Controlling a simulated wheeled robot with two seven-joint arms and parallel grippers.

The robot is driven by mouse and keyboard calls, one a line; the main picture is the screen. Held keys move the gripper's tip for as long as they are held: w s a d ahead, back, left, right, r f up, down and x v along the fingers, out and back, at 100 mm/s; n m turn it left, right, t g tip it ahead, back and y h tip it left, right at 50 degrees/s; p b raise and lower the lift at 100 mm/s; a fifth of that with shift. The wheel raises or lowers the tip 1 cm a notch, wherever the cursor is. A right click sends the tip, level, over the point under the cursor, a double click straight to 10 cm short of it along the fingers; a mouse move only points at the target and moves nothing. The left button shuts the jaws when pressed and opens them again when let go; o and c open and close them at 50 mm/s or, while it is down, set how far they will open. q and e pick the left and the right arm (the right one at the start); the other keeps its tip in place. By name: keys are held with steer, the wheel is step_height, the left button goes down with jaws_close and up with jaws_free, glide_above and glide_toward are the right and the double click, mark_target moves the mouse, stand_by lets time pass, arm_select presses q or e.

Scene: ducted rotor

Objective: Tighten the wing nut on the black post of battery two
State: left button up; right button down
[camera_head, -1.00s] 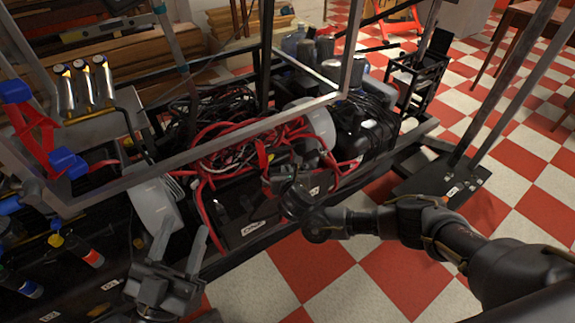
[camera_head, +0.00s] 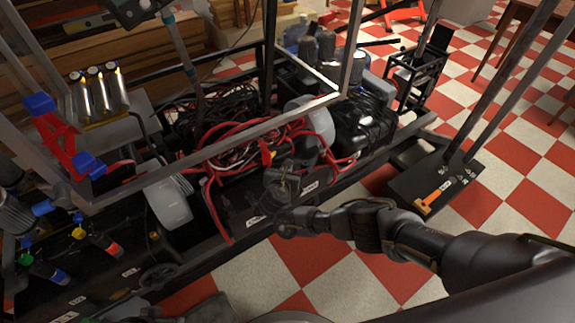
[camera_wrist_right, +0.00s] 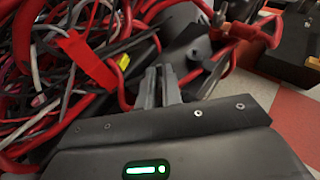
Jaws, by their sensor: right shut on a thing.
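My right gripper (camera_head: 286,172) reaches in from the right, over the dark battery area by the red cables. In the right wrist view its two fingers (camera_wrist_right: 160,82) are close together beside red cables and dark parts. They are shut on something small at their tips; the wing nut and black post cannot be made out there. A dark battery case (camera_head: 235,205) with a white label shows left of the gripper, and another white label (camera_head: 310,187) shows right of it. I cannot read which is battery two. My left gripper is not clearly visible.
Red cables (camera_head: 225,160) and black cables lie tangled behind the gripper. A metal frame bar (camera_head: 225,150) crosses above them. A pale rounded part (camera_head: 170,203) is at left. Checkered floor is open in front.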

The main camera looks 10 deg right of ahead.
steer(key=shift+w+r+m+g+h+p, duration=0.1)
steer(key=shift+r+m+g+h+p, duration=0.2)
steer(key=shift+m+h, duration=0.35)
arm_select(q)
steer(key=shift+x, duration=1.6)
arm_select(e)
steer(key=shift+a+f+m+g+h, duration=0.15)
steer(key=shift+m+g+h, duration=0.15)
steer(key=shift+m+h, duration=0.3)
arm_select(q)
steer(key=shift+w+d, duration=0.1)
steer(key=shift+w, duration=0.1)
arm_select(e)
steer(key=shift+w+h, duration=0.1)
steer(key=shift+h, duration=0.15)
steer(key=c, duration=1.6)
jaws_free()
arm_select(q)
steer(key=shift+p, duration=0.3)
arm_select(e)
steer(key=shift+o, duration=0.2)
steer(key=shift+s+a, duration=0.15)
steer(key=shift+s, duration=0.15)
arm_select(q)
step_height(320, 180, down, 10)
steer(key=p, duration=0.4)
steer(key=shift+s+g, duration=0.2)
steer(key=shift+g, duration=0.2)
arm_select(e)
steer(key=v, duration=0.7)
